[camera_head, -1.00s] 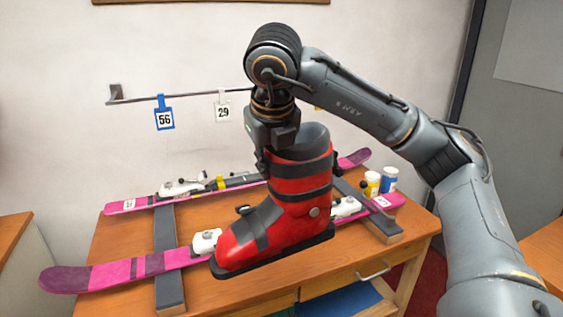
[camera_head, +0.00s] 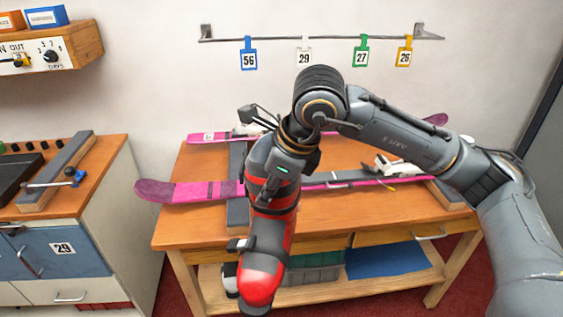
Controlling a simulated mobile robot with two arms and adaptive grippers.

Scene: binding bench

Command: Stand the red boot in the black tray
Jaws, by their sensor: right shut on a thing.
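The red boot (camera_head: 271,232) with black straps hangs in front of the wooden bench, toe toward me and tilted down. My right gripper (camera_head: 272,182) is shut on the boot's upper cuff; its fingertips are partly hidden. A flat black thing (camera_head: 14,176) lies on the left cabinet, cut off by the picture edge; it may be the black tray, but I cannot tell. My left gripper is not in view.
Two pink skis, the nearer one (camera_head: 195,191), lie across dark supports on the bench (camera_head: 330,226). A grey bar (camera_head: 58,170) and a blue-knobbed tool (camera_head: 76,177) lie on the left cabinet (camera_head: 95,165). A lower shelf holds grey bins (camera_head: 312,268).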

